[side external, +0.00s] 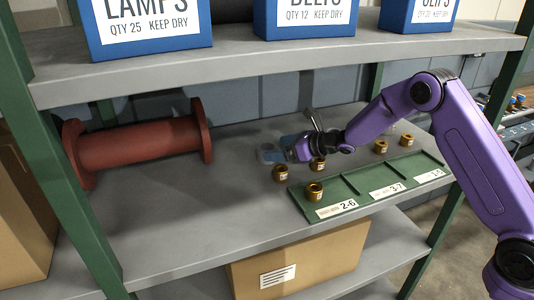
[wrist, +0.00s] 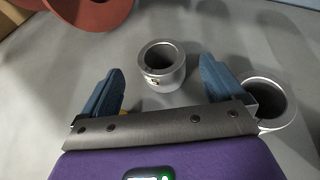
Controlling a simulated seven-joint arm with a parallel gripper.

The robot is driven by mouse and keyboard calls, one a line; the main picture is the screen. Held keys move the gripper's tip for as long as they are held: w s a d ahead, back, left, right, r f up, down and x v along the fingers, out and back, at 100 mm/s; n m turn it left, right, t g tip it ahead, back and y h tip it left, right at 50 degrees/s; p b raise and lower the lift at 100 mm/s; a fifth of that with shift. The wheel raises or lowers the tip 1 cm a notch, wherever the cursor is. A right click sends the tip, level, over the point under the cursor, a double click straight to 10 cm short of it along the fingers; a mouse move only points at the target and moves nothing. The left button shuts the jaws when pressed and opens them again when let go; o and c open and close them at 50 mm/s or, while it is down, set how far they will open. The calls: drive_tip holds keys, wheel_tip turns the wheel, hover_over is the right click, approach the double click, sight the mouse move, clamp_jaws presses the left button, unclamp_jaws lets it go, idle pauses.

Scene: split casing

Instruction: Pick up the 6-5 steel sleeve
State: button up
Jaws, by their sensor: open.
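In the wrist view, a grey steel sleeve (wrist: 163,78) stands upright on the shelf, ahead of and between my fingertips. It has a small mark low on its side, too small to read. A second grey sleeve (wrist: 277,118) stands at the right, partly hidden behind my right finger. I cannot tell which is 6-5. My gripper (wrist: 162,82) has its blue fingers spread apart and holds nothing. In the side view, my gripper (side external: 275,148) is low over the shelf, with a pale grey ring shape at its fingers, hard to make out.
Brass-coloured sleeves stand near the gripper (side external: 280,173) and farther right (side external: 380,146). One (side external: 314,190) sits in the 2-6 compartment of the green tray (side external: 352,183). A red flanged spool (side external: 140,147) lies at the left. The upper shelf (side external: 260,62) hangs above. The shelf's front left is clear.

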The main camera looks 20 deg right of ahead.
sight(267, 148)
drive_tip(key=shift+x, duration=2.6)
drive_tip(key=shift+d, duration=0.1)
drive_tip(key=c, duration=1.3)
drive_tip(key=shift+r, duration=0.1)
drive_tip(key=shift+c, duration=1.1)
